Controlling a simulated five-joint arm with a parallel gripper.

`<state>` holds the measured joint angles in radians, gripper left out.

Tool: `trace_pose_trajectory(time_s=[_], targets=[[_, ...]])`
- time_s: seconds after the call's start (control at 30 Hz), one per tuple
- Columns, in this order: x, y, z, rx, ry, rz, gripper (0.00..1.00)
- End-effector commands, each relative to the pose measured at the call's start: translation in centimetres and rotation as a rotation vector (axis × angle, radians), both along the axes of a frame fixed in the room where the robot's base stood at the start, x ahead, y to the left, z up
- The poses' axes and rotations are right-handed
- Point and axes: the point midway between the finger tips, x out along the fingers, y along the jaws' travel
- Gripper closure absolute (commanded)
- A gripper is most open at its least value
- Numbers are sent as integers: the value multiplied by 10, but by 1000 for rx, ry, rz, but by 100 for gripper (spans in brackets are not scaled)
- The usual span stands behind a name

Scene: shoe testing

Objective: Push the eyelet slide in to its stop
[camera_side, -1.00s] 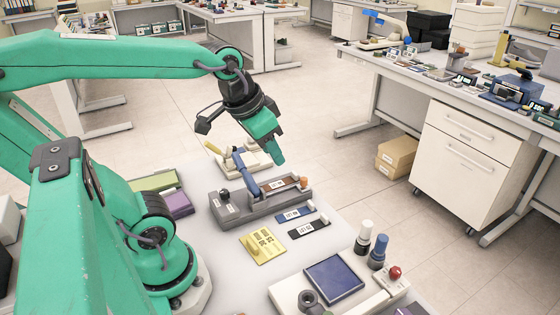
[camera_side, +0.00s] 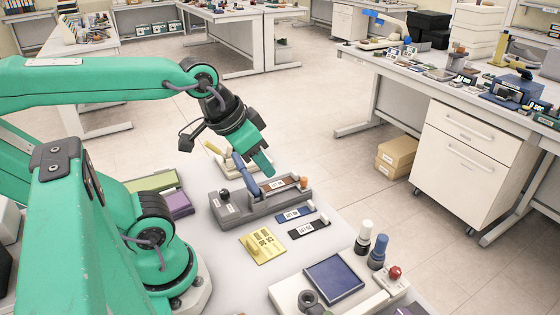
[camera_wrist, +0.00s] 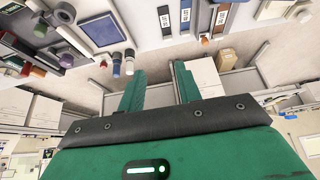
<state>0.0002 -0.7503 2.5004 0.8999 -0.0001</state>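A grey fixture (camera_side: 262,207) stands on the light table, with a blue lever (camera_side: 245,174) rising at its middle. A brown strip (camera_side: 276,187) with a label lies along its top, an orange-brown knob (camera_side: 304,183) is at its right end and a black knob (camera_side: 224,193) at its left. I cannot tell which part is the eyelet slide. My gripper (camera_side: 264,168) hangs tilted just above the fixture, close to the lever; contact cannot be made out. In the wrist view, my gripper's fingers (camera_wrist: 156,80) are apart with nothing between them; the orange-brown knob (camera_wrist: 204,40) shows beyond.
A blue strip (camera_side: 294,214), a black strip (camera_side: 309,228) and a yellow plate (camera_side: 263,246) lie in front of the fixture. A blue pad (camera_side: 334,279) and upright bottles (camera_side: 379,250) stand farther right. A purple block (camera_side: 177,204) is at the left.

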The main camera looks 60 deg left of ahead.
Motion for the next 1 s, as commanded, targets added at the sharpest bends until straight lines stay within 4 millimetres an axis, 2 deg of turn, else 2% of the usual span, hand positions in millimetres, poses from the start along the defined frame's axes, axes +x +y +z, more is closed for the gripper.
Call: trace_pose_trajectory(time_s=[0.13, 0.3, 0.57, 1.0], targets=[[0, 0, 0, 0, 0, 0, 66], [2, 0, 2, 0, 4, 1, 99], [20, 4, 14, 3, 54, 12, 100], [89, 23, 43, 3, 225, 46, 100]])
